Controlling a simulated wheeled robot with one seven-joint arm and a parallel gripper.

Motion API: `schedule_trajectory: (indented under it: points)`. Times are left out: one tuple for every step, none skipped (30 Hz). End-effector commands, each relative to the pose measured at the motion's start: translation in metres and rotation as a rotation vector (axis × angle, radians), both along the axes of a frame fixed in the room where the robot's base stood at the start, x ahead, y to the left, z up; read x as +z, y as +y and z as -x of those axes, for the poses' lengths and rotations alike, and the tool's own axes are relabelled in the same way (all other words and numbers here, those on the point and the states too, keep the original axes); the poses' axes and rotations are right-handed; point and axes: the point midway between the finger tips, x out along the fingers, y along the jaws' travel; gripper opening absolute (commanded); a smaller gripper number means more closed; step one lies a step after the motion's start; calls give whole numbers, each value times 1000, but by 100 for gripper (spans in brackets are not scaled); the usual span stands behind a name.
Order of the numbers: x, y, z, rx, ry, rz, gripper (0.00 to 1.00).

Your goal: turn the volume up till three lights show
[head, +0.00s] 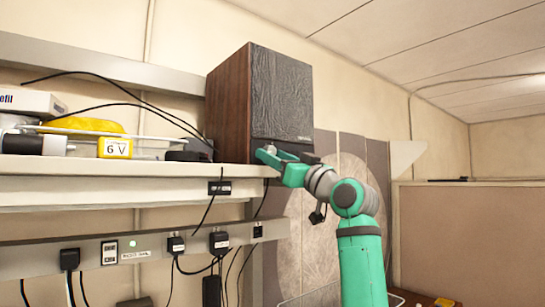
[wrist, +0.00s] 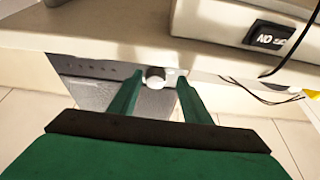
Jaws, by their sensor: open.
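A speaker (head: 281,95) with a wood-grain side and a dark textured front stands at the right end of the shelf. In the wrist view, its grey lower front panel (wrist: 95,92) bears a round silver knob (wrist: 155,80). A row of small dark dots (wrist: 92,67) lies left of the knob; none looks lit. My gripper (head: 270,154) is at the speaker's lower front. In the wrist view, my gripper (wrist: 161,77) is open, with one green finger on each side of the knob. Small gaps seem to show beside it; contact is unclear.
The shelf (head: 130,170) holds a yellow 6 V battery (head: 115,148) and cables left of the speaker. A power rail (head: 140,249) with plugs and hanging cords runs below. A brown partition (head: 475,235) stands at right.

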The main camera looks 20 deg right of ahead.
Motion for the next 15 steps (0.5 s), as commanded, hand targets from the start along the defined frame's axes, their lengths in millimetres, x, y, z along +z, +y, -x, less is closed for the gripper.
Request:
schedule_trajectory:
  points:
    - [2, -2, -3, -4, 1, -1, 44]
    - [2, -3, -4, -5, 1, -1, 44]
    - [3, -4, -5, -7, 2, -1, 44]
    - [3, -4, -6, -9, 2, -2, 44]
    - [3, -4, -7, -9, 2, -2, 44]
    - [4, -4, -8, -9, 2, -2, 44]
    - [4, -4, -8, -8, 2, -2, 44]
    - [4, -3, -8, -8, 2, -2, 44]
    - [4, -2, -9, -6, 1, -1, 44]
    - [4, -1, -9, -5, 2, -1, 44]
    - [4, 0, -9, -4, 1, -1, 44]
    - [4, 1, -9, -3, 0, -1, 44]
    - [4, 2, -10, -1, 1, -2, 44]
    - [4, 2, -10, -1, 1, -2, 39]
    - [4, 3, -10, -1, 0, -1, 30]
